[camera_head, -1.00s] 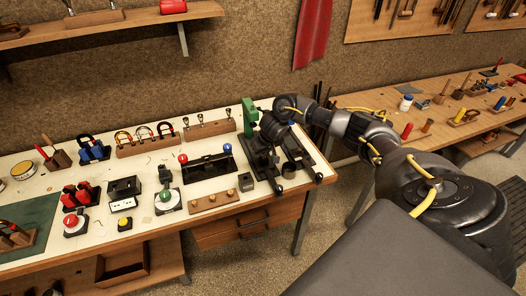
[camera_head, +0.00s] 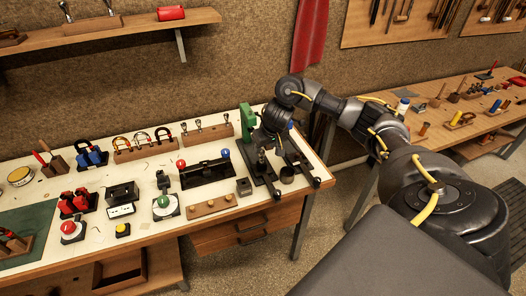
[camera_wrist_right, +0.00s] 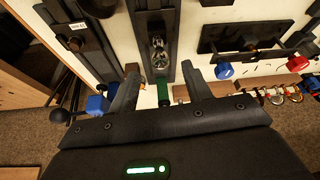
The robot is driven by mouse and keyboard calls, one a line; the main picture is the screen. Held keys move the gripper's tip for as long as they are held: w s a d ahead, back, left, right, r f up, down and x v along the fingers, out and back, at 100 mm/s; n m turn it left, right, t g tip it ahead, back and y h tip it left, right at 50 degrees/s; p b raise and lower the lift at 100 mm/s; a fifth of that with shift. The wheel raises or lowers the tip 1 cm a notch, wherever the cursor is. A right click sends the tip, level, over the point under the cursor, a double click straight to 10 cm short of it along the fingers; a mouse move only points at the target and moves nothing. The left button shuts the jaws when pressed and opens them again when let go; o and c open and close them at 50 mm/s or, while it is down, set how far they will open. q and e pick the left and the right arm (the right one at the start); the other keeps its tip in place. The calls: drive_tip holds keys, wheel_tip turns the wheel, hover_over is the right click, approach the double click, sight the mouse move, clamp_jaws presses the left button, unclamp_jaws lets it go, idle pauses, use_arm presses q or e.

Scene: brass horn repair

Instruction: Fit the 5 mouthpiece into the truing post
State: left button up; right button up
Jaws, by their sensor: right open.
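A small silver piece that looks like a mouthpiece (camera_wrist_right: 158,50) stands upright on a black fixture (camera_wrist_right: 152,20) in the right wrist view. The same piece (camera_head: 262,157) shows below my right gripper in the head view. I cannot read a number on it, nor tell how deep it sits. My right gripper (camera_head: 270,138) is open and empty, above and behind this piece. Its two fingers (camera_wrist_right: 160,88) are spread apart in the wrist view, with the piece beyond their tips and not between them. Several silver mouthpieces stand in a wooden rack (camera_head: 208,134). My left gripper is not in view.
A green upright (camera_head: 247,116) rises at the back of the black fixture, close to my gripper. A second black rail (camera_head: 305,168) lies on the right. A black tray with red and blue knobs (camera_head: 206,172) is on the left. The bench edge is close on the right.

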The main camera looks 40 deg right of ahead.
drive_tip(key=shift+v, duration=0.85)
